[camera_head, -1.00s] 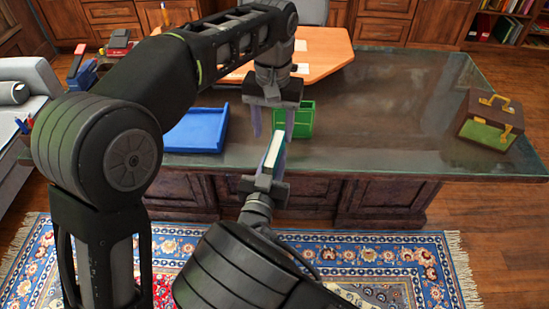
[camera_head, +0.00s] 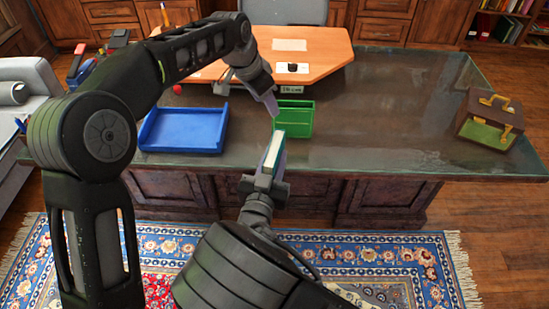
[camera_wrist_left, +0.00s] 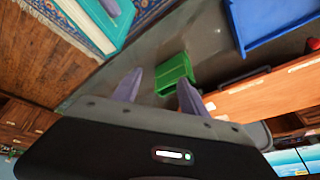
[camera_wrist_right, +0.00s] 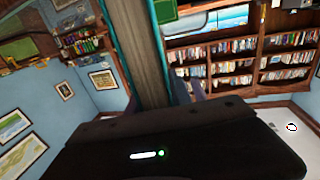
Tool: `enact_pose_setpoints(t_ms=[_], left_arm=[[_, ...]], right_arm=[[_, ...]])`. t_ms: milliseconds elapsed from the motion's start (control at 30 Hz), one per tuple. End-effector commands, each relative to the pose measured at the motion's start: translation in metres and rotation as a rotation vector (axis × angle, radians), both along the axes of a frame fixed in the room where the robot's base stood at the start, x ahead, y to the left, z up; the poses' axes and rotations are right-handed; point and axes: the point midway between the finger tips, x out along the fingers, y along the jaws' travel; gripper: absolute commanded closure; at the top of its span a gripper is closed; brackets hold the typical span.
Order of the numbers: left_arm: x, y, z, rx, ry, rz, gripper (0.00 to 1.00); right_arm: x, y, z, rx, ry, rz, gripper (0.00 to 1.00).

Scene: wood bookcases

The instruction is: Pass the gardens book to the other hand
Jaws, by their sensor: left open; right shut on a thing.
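The gardens book (camera_head: 273,152) is a thin teal-covered book with pale page edges, held upright in front of the desk's near edge. My right gripper (camera_head: 267,178) is shut on it from below. The book also shows in the left wrist view (camera_wrist_left: 110,30) at the top left, and it fills the middle of the right wrist view (camera_wrist_right: 143,50). My left gripper (camera_head: 270,104) is open and empty, above and just behind the book, apart from it. Its two fingers show in the left wrist view (camera_wrist_left: 158,95) with nothing between them. The book's title cannot be read.
A green bin (camera_head: 296,119) stands on the glass-topped desk (camera_head: 390,120) close behind the book. A blue tray (camera_head: 185,131) lies to its left. A brown case with yellow handles (camera_head: 490,120) stands at the far right. The desk's right half is mostly clear.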

Motion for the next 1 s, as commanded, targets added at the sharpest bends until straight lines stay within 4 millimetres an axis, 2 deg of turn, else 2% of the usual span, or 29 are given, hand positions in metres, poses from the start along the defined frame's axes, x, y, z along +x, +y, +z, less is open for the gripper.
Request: enact_pose_setpoints(t_ms=[33,100,167,200,267,433,567,667,800,867,1000], left_arm=[[0.019,0.017,-0.005,-0.004,-0.068,-0.065,0.49],[0.041,0.038,-0.012,0.005,-0.166,-0.158,0.49],[0.053,0.058,-0.022,0.015,-0.225,-0.207,0.49],[0.057,0.068,-0.035,0.016,-0.251,-0.225,0.49],[0.055,0.07,-0.06,0.0,-0.256,-0.222,0.49],[0.028,0.058,-0.129,-0.078,-0.182,-0.123,0.49],[-0.008,0.046,-0.186,-0.145,-0.089,-0.008,0.49],[-0.044,0.037,-0.23,-0.197,-0.008,0.098,0.49],[-0.104,0.028,-0.285,-0.256,0.109,0.262,0.49],[-0.132,0.025,-0.305,-0.275,0.161,0.337,0.49],[-0.204,0.021,-0.344,-0.304,0.283,0.514,0.49]], right_arm=[[0.0,0.0,0.001,0.001,-0.002,0.0,1.0],[0.0,0.0,0.001,0.001,-0.002,0.0,1.0],[0.0,0.0,0.001,0.001,-0.002,0.0,1.0],[0.0,0.0,0.001,0.001,-0.002,0.0,1.0],[0.0,0.0,0.001,0.001,-0.002,0.0,1.0],[0.0,0.0,0.001,0.001,-0.002,0.0,1.0],[0.0,0.0,0.001,0.001,-0.002,0.0,1.0],[0.0,0.0,0.001,0.001,-0.002,0.0,1.0],[0.0,0.0,0.001,0.001,-0.002,0.0,1.0],[0.0,0.0,0.001,0.001,-0.002,0.0,1.0],[0.0,0.0,0.001,0.001,-0.002,0.0,1.0]])
